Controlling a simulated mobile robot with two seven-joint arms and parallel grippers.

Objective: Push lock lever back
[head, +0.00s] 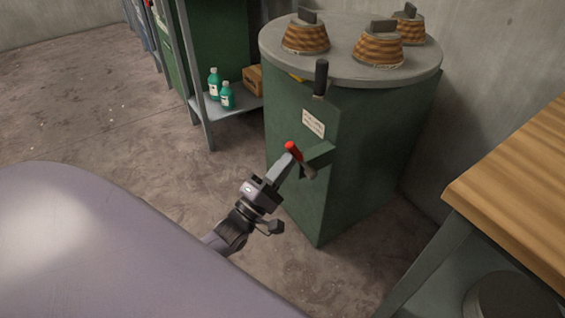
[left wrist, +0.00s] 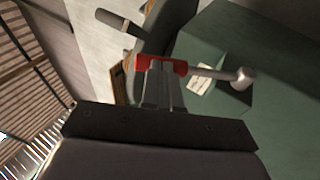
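The lock lever (head: 293,150) is a thin metal rod with a red grip on the front of the green drum-shaped machine (head: 300,190). In the left wrist view the red grip (left wrist: 147,63) lies across my fingertips, and its rod runs right to a round metal end. My left gripper (head: 287,162) reaches up to the lever from below left. In the left wrist view its fingers (left wrist: 162,72) are close together on the red grip. The fingers hide part of the grip. My right gripper is in neither view.
A black-handled lever (head: 321,78) stands up at the machine's rim. A wooden table (head: 520,190) is at right. A shelf with green bottles (head: 227,95) is behind left. Floor at left is clear.

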